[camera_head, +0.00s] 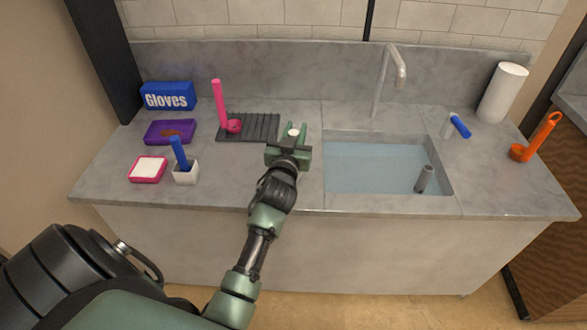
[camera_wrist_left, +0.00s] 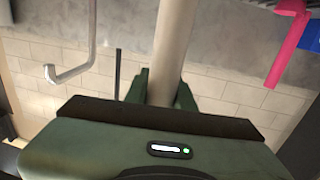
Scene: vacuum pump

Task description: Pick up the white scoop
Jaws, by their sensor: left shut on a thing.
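The white scoop shows in the left wrist view as a pale, straight handle (camera_wrist_left: 174,45) running between the two fingers. In the head view only a small white end (camera_head: 293,132) of it shows between the fingertips; the rest is hidden by my gripper and arm. My left gripper (camera_head: 294,131) is shut on this handle, over the counter between the dark drying mat and the sink. It also shows in the left wrist view (camera_wrist_left: 164,90). I cannot tell whether the scoop touches the counter. My right gripper is not in view.
A pink scoop (camera_head: 220,108) stands at the left of the ribbed dark mat (camera_head: 262,128). The water-filled sink (camera_head: 375,168) and its tap (camera_head: 390,75) are to the right. An orange scoop (camera_head: 541,136) is far right. A blue gloves box (camera_head: 168,97) and small trays are left.

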